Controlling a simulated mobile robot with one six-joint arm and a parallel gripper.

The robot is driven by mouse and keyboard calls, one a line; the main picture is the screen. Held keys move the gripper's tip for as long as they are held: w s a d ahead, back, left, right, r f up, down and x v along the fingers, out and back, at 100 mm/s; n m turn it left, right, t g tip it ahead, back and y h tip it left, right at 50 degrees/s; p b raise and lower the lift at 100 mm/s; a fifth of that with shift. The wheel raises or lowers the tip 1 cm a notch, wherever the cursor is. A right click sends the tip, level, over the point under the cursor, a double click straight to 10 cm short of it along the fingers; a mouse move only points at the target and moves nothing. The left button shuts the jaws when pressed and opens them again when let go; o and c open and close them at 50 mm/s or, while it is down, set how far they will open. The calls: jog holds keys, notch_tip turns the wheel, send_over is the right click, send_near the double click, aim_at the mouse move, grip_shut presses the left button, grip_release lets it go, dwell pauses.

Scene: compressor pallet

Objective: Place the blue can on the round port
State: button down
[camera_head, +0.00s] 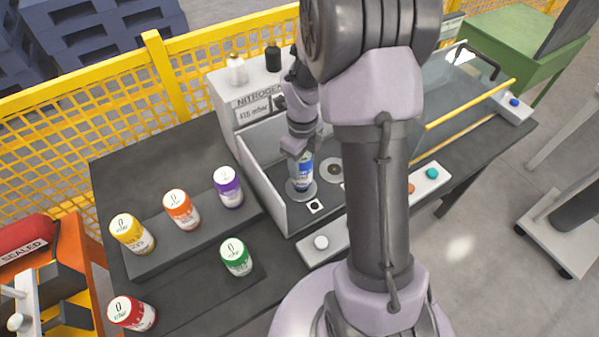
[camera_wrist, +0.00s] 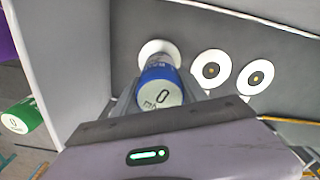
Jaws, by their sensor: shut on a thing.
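The blue can (camera_head: 304,171) is upright between the fingers of my gripper (camera_head: 298,151), which is shut on it. In the head view its base is over a pale round port (camera_head: 301,194) inside the walled station. I cannot tell whether the base touches the port. In the wrist view the blue can (camera_wrist: 158,72) shows its white lid with a 0 toward the camera, and part of the white round port (camera_wrist: 154,47) shows behind it. Two more round discs with dark centres (camera_wrist: 211,70) lie to the right, apart from the can.
A grey side wall (camera_head: 262,180) stands close left of the can. The nitrogen box (camera_head: 236,90) rises behind it. Orange (camera_head: 181,209), yellow, purple, green and red cans stand on the dark table at left. A clear panel and yellow rail (camera_head: 470,104) are at right.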

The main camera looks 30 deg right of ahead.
notch_tip(320, 180, down, 2)
jog(key=shift+f, duration=0.2)
jog(key=shift+f+b, duration=0.15)
jog(key=shift+b, duration=0.15)
jog(key=c, duration=0.6)
grip_release()
